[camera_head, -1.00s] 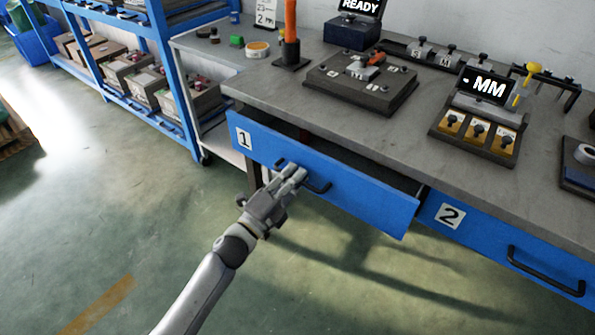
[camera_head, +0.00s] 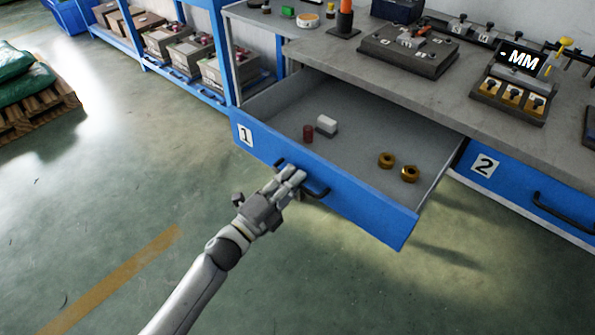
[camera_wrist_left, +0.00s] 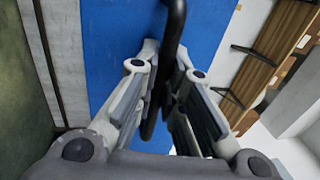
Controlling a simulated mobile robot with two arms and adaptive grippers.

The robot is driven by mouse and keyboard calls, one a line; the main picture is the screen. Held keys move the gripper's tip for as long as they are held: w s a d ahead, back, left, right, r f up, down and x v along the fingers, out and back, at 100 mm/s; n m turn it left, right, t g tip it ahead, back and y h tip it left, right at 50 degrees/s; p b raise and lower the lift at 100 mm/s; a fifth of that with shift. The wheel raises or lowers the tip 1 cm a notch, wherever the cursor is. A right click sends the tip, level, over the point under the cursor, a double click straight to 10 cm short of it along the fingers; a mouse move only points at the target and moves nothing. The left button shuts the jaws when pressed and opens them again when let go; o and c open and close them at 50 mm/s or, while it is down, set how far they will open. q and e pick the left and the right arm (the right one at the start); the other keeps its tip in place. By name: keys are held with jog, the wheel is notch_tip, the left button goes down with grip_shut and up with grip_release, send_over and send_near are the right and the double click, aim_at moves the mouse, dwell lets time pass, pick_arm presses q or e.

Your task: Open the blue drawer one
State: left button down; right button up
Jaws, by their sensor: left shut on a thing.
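The blue drawer marked 1 (camera_head: 345,196) is pulled well out from under the workbench, and its grey inside shows. It holds a white block (camera_head: 327,125), a dark red cylinder (camera_head: 308,133) and two brass rings (camera_head: 386,160). My left gripper (camera_head: 293,178) is at the drawer's front, shut on its black handle (camera_head: 318,191). In the left wrist view the handle (camera_wrist_left: 172,35) passes between the fingers (camera_wrist_left: 165,90), in front of the blue panel (camera_wrist_left: 112,40). My right gripper is not in view.
Blue drawer 2 (camera_head: 520,196) is closed to the right. The workbench (camera_head: 345,65) carries a dark fixture plate (camera_head: 408,48) and a station with an MM display (camera_head: 522,60). A blue shelf with boxes (camera_head: 225,72) stands at the left. The floor in front is clear.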

pick_arm(q)
jog(key=shift+v, duration=0.8)
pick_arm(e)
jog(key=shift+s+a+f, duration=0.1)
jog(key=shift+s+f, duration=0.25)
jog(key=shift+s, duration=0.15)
pick_arm(q)
jog(key=c, duration=1.5)
grip_release()
jog(key=shift+r, duration=0.1)
jog(key=shift+c, duration=0.2)
jog(key=v, duration=1.2)
